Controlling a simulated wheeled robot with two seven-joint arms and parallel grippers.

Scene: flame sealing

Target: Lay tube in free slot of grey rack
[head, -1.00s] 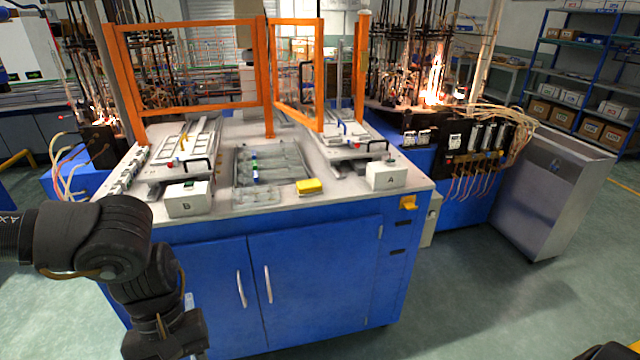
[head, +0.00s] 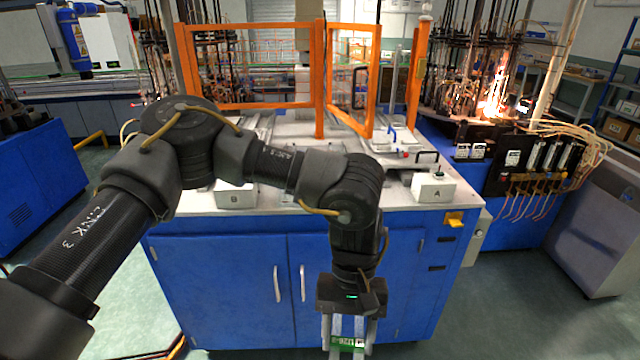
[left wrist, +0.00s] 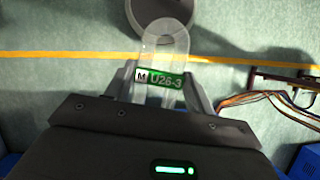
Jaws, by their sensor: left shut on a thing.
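My left gripper (head: 348,335) is in front of the blue cabinet, below the worktop edge, pointing down. It is shut on a clear U-shaped glass tube with a green label. The label (head: 348,343) shows at the bottom of the head view. In the left wrist view, the tube (left wrist: 168,44) sticks out past the fingers, its rounded end away from the gripper, and the label reads U26-3. The grey rack with its slots is hidden behind my left arm in the head view, so no free slot can be made out. My right gripper is out of view.
White box B (head: 236,195) and white box A (head: 434,187) stand near the worktop's front edge. An orange frame (head: 320,80) stands behind on the worktop. Glowing equipment (head: 492,100) is at the right. The floor before the cabinet looks clear.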

